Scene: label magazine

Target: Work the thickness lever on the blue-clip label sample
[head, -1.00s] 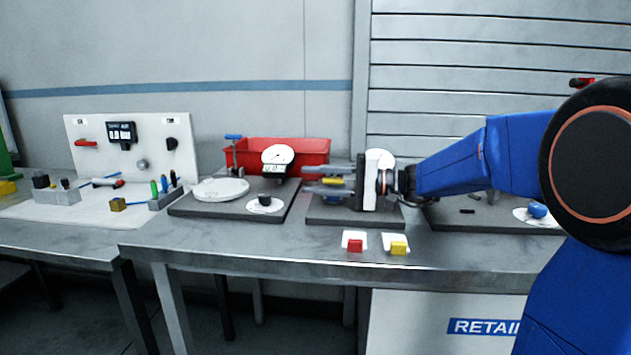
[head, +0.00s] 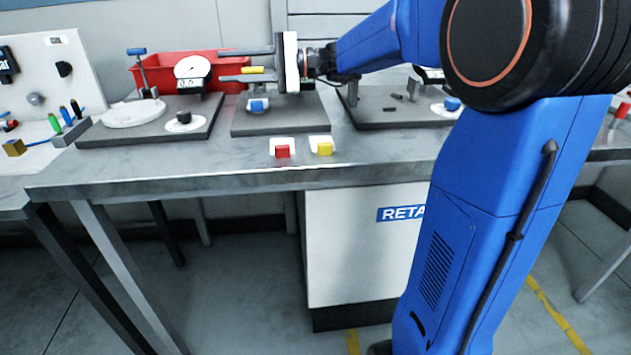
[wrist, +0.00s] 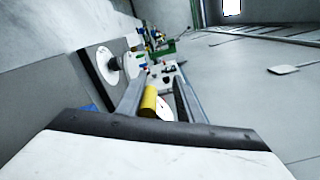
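The label sample with the blue clip (head: 258,105) lies on the dark base plate (head: 292,122) in the middle of the bench, below my gripper. My gripper (head: 247,66) reaches in from the right above this plate, with its fingers pointing left. A short yellow cylinder (head: 257,70), which looks like the lever's grip, sits between the fingers. In the wrist view the yellow cylinder (wrist: 148,102) is close to the left finger, with a gap to the right finger. The fingers are apart. My gripper's white body hides most of the device behind it.
A red-clip sample (head: 282,151) and a yellow-clip sample (head: 324,147) lie near the bench's front edge. Another blue knob (head: 452,104) is at right.

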